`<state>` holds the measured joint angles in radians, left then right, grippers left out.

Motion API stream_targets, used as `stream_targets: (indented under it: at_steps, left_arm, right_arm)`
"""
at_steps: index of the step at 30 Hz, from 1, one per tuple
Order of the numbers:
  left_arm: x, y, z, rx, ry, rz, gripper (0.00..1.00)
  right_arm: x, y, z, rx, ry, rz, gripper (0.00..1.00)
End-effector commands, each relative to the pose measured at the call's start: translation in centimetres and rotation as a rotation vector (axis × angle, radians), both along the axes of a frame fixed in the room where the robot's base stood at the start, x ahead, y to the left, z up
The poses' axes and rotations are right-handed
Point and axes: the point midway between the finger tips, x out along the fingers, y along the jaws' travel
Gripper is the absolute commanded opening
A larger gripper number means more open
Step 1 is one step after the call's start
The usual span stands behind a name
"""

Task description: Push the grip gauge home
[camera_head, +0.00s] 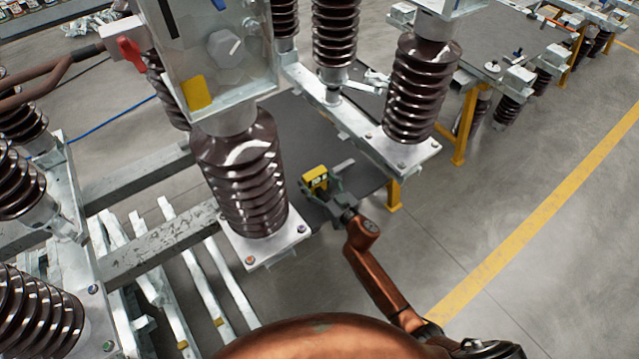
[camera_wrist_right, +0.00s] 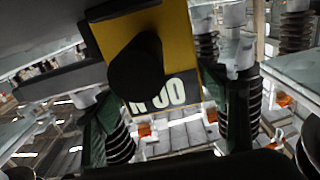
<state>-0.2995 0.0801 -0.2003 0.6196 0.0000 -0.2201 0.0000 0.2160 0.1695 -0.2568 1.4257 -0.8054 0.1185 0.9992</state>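The grip gauge (camera_head: 314,177) shows in the head view as a small yellow block with dark parts, at the end of my right arm. A short grey bar shows just behind it. My right gripper (camera_head: 328,190) is at the block, its dark green fingers around it. In the right wrist view the gauge's yellow face (camera_wrist_right: 183,47) fills the upper middle, with a black round knob and a dark label with pale characters. The right gripper's fingers (camera_wrist_right: 172,125) stand on either side of it and seem shut on it. The contact faces are hidden. My left gripper is not in view.
A brown ribbed insulator (camera_head: 243,170) on a pale metal base stands close left of the gripper. Another insulator (camera_head: 421,90) stands at upper right on a metal beam. A dark tabletop (camera_head: 352,185) lies below. Open grey floor (camera_head: 480,225) lies to the right.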

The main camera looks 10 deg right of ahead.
Motion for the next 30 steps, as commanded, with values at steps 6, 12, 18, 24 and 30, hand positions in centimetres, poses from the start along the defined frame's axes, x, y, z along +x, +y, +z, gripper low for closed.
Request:
stream_targets:
  at_steps: [6,12,18,24,30]
  left_arm:
    - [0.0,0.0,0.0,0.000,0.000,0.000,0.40]
    - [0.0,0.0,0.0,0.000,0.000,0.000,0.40]
    - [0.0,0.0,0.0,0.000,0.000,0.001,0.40]
    - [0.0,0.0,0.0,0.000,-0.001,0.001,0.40]
    - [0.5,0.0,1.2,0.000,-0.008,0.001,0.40]
  right_arm:
    - [0.0,0.0,0.0,0.000,0.000,0.000,0.50]
    - [0.0,0.0,0.0,0.000,0.000,0.000,0.36]
    - [0.0,0.0,0.1,0.000,-0.003,0.001,0.23]
    - [0.0,0.0,0.2,0.000,-0.003,0.000,0.23]
    - [0.0,0.0,2.7,-0.002,-0.007,0.002,0.23]
